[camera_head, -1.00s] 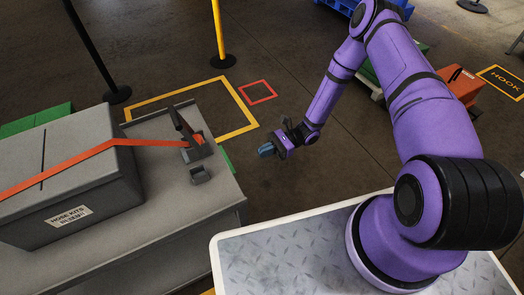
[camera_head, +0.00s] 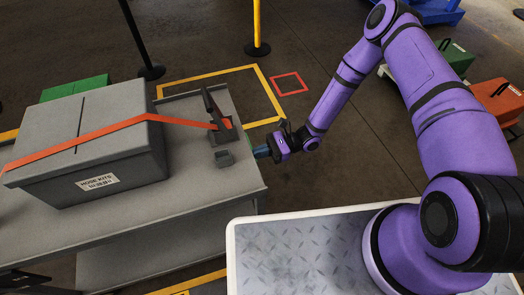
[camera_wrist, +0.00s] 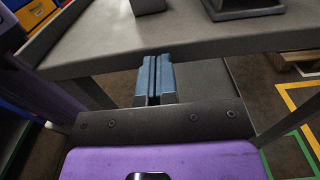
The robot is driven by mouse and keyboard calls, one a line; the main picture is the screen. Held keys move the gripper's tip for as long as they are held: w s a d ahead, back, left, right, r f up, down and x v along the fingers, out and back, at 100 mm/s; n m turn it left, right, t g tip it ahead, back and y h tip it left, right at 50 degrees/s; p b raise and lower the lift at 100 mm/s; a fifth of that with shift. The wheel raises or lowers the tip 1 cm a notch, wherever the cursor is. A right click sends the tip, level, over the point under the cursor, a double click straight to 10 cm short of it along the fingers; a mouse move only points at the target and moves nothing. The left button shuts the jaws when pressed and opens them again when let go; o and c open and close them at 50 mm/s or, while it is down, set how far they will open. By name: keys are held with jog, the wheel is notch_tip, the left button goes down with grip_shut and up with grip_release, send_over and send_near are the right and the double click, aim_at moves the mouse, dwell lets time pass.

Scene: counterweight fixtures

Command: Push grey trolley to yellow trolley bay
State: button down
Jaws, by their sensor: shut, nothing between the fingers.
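The grey trolley (camera_head: 190,188) stands at the left in the head view. It carries a grey box (camera_head: 95,140) labelled "HOSE KITS", with an orange strap running to a dark clamp on the deck. A yellow floor outline (camera_head: 270,92), which may be the yellow trolley bay, lies beyond the trolley, partly hidden by it. My gripper (camera_head: 262,152) is shut and empty at the trolley's right edge. In the wrist view, the blue fingertips (camera_wrist: 156,78) are right at the grey deck edge (camera_wrist: 215,47); I cannot tell whether they touch.
A small red floor square (camera_head: 289,75) lies right of the yellow outline. Posts (camera_head: 257,30) stand behind. Green (camera_head: 450,60) and orange (camera_head: 497,98) boxes stand at right. Open floor lies between them and the trolley. My own deck fills the lower right.

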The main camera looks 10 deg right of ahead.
aim_at(219, 164)
jog(key=x, duration=1.3)
jog(key=shift+s+a, duration=0.15)
jog(key=shift+a, duration=0.2)
jog(key=shift+d, duration=0.1)
jog(key=v, duration=1.3)
jog(key=shift+d, duration=0.35)
jog(key=shift+w, duration=0.2)
